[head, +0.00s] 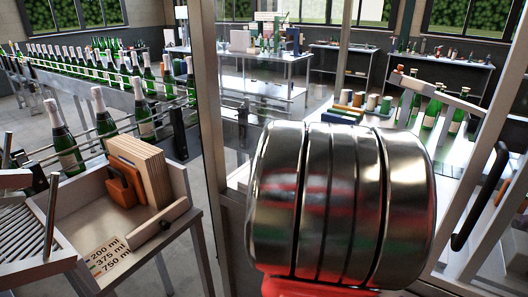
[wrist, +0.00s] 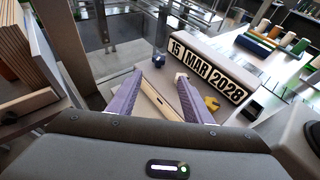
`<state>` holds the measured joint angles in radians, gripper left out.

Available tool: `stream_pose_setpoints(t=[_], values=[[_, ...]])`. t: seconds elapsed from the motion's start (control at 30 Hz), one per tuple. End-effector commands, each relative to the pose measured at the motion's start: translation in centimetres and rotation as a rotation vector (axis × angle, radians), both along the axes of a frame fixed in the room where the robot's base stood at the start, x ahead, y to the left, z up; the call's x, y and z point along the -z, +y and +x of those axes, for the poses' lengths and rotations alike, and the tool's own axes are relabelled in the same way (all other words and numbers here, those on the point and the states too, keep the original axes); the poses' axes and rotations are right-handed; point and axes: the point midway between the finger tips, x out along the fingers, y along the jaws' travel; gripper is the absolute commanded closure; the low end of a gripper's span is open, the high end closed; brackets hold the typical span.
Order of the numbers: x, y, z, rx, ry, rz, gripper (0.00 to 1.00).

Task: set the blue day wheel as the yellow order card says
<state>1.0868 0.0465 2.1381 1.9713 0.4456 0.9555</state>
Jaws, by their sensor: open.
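In the wrist view a pale box (wrist: 209,62) shows a date display (wrist: 205,70) reading 15 MAR 2028. Along its front are a blue knob (wrist: 156,61) at the day end, a whitish knob (wrist: 180,78) near the middle, and a yellow knob (wrist: 211,103) below the year. I take the blue knob for the day wheel. My gripper (wrist: 161,78) is open, with its two purple fingers spread apart. The blue knob appears just beyond the fingertips, with nothing held. I see no yellow order card in either view. My arm hides the date box in the head view.
A tray (head: 185,185) with wooden boards (head: 140,170) and a bottle-size label (head: 108,255) stands at left. Green bottles (head: 65,140) line a conveyor behind it. A metal post (head: 210,100) rises beside my arm. A wooden strip (wrist: 160,103) shows between my fingers.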

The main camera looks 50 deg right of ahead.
Motion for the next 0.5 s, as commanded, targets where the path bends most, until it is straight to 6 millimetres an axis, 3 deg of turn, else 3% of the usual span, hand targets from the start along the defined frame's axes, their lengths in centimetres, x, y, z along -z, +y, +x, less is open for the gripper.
stream_pose_setpoints(t=[0.27, 0.5], values=[[0.2, -0.1, 0.4, -0.004, 0.002, -0.001, 0.54], [1.1, -1.2, 2.0, -0.005, 0.002, 0.000, 0.54]])
